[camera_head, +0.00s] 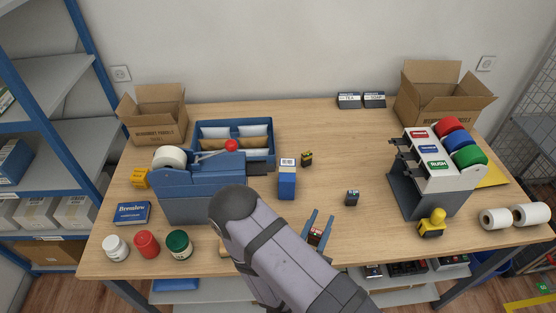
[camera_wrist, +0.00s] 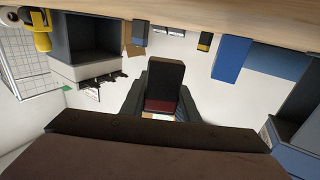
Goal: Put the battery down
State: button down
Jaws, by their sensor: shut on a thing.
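My gripper (camera_head: 320,226) is shut on a small dark battery with a red band (camera_head: 316,236), near the front middle of the table. In the wrist view the battery (camera_wrist: 165,85) sits upright between the two dark fingers (camera_wrist: 164,100), its black face showing and a dark red band lower down. Whether its underside touches the table cannot be told. Two similar small blocks stand on the table (camera_head: 300,222): a black and yellow one (camera_head: 307,159) farther back and a dark one with a grey-blue band (camera_head: 352,198) to the right of my gripper.
A blue box with a white top (camera_head: 287,183) stands left of and behind my gripper. A blue tape machine (camera_head: 200,195) is farther left. A label dispenser (camera_head: 425,180) with coloured rolls and a yellow-handled stamp (camera_head: 432,224) are on the right. The table's middle right is mostly clear.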

jog(key=shift+w+r, duration=0.25)
jog(key=shift+r, duration=0.15)
jog(key=w+a+r+n+t+y, duration=0.2)
jog(key=w+a+r+n+y, duration=0.2)
jog(key=a, duration=0.5)
jog(key=r+y, duration=0.1)
jog(key=y, duration=0.1)
jog(key=shift+w+r+y, duration=0.25)
jog(key=shift+w+y, duration=0.05)
jog(key=shift+f, duration=0.15)
jog(key=shift+f+p, duration=0.5)
jog(key=shift+f, duration=2.2)
jog(key=shift+f, duration=0.1)
